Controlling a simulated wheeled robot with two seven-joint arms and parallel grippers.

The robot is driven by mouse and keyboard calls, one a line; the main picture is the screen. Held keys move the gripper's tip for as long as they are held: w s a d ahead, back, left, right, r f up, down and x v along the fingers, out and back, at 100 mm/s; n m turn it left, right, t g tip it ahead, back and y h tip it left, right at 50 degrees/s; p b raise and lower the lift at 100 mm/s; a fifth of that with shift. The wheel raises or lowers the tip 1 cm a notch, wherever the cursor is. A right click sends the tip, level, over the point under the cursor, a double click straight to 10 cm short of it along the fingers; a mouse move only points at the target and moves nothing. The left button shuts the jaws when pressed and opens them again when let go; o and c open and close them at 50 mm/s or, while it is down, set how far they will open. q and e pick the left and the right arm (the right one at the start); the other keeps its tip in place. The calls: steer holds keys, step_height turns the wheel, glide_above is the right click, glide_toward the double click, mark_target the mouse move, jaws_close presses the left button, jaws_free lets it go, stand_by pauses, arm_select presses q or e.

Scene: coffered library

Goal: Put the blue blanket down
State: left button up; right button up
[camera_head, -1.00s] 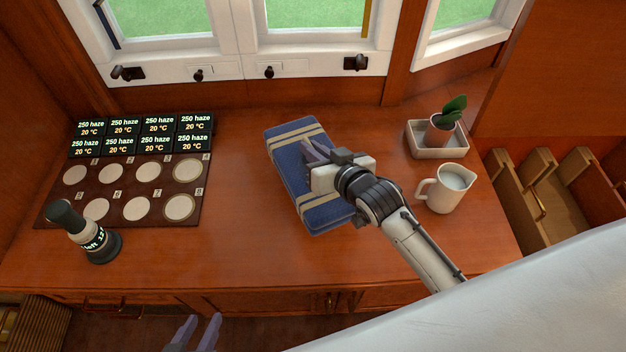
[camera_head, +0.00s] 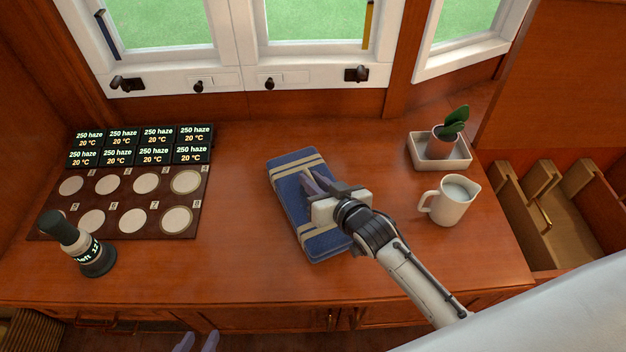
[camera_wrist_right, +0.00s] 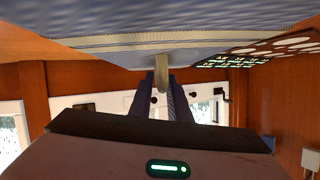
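The blue blanket (camera_head: 290,208), a folded bundle with beige bands, is at the middle of the wooden desk. It lies on the desktop or just above it; I cannot tell which. My right gripper (camera_head: 312,184) reaches over it from the right, and its fingers are closed on a beige band. In the right wrist view the band (camera_wrist_right: 161,68) passes between the fingertips (camera_wrist_right: 163,92), below the blanket's blue side (camera_wrist_right: 220,35). My left gripper (camera_head: 197,343) shows only its fingertips at the bottom edge, apart and empty.
A brown mat (camera_head: 120,205) with white discs and several small displays (camera_head: 140,146) is at the left, with a dark-handled stamp-like tool (camera_head: 78,245) in front. A white jug (camera_head: 449,201) and a potted plant in a tray (camera_head: 440,150) stand at the right. Desk (camera_head: 235,200) around the blanket is clear.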

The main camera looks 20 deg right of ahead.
steer(key=shift+o, duration=0.9)
steer(key=shift+s+r, duration=0.1)
steer(key=shift+r, duration=0.1)
steer(key=p+v, duration=0.2)
steer(key=v, duration=0.8)
steer(key=shift+s+d+r+p, duration=0.1)
steer(key=shift+s+p, duration=0.2)
steer(key=shift+p, duration=0.05)
steer(key=shift+s+d+r, duration=0.1)
steer(key=shift+s+r, duration=0.15)
steer(key=shift+s, duration=0.25)
